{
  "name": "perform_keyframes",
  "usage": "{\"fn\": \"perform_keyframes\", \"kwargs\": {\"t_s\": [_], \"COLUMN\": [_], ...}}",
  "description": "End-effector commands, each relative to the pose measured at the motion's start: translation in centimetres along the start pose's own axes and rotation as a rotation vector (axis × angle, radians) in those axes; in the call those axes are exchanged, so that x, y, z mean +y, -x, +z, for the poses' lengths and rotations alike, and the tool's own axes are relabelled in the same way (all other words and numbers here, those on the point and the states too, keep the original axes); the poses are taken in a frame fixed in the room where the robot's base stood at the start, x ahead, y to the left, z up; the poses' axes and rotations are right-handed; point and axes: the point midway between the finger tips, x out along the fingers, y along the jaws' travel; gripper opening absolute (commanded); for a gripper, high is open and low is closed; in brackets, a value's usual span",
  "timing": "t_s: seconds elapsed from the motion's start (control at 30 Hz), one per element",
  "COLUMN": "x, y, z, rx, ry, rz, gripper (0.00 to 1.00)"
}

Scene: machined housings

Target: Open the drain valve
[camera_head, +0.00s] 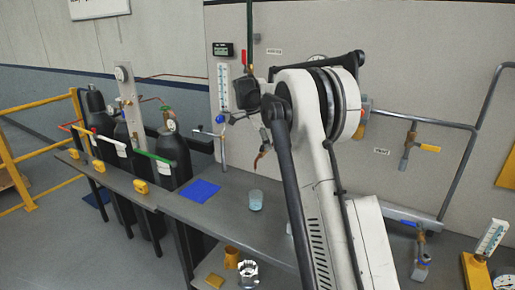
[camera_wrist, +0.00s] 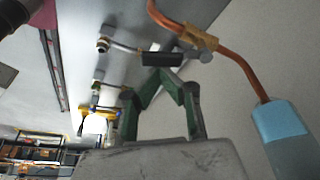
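The labels are too small to read, so I cannot tell which valve is the drain valve. In the head view, a blue-handled valve (camera_head: 220,119) stands left of my arm and a yellow-handled valve (camera_head: 428,148) is on the right wall pipe. Another blue-handled valve (camera_head: 408,223) is low at right. In the wrist view, my gripper (camera_wrist: 162,66) has its fingers drawn together at a black block, which look like its closed tips. A metal rod and a brass fitting (camera_wrist: 200,38) on a copper pipe (camera_wrist: 240,62) show just beyond; contact is unclear. My arm hides part of the panel.
A grey bench (camera_head: 228,222) holds a blue mat (camera_head: 199,191) and a beaker (camera_head: 256,200). Dark gas cylinders (camera_head: 176,155) stand at left behind it. A yellow railing (camera_head: 35,151) is at far left. Pipework (camera_head: 470,160) runs along the right wall.

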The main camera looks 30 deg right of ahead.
Motion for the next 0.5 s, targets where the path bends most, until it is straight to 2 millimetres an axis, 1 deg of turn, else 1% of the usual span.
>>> {"fn": "perform_keyframes", "kwargs": {"t_s": [0.2,0.5], "x": [0.0,-0.2], "y": [0.2,0.6], "z": [1.1,2.0], "rx": [-0.002,-0.002], "ry": [0.001,0.002], "rz": [0.0,-0.001], "gripper": [0.0,0.0]}}
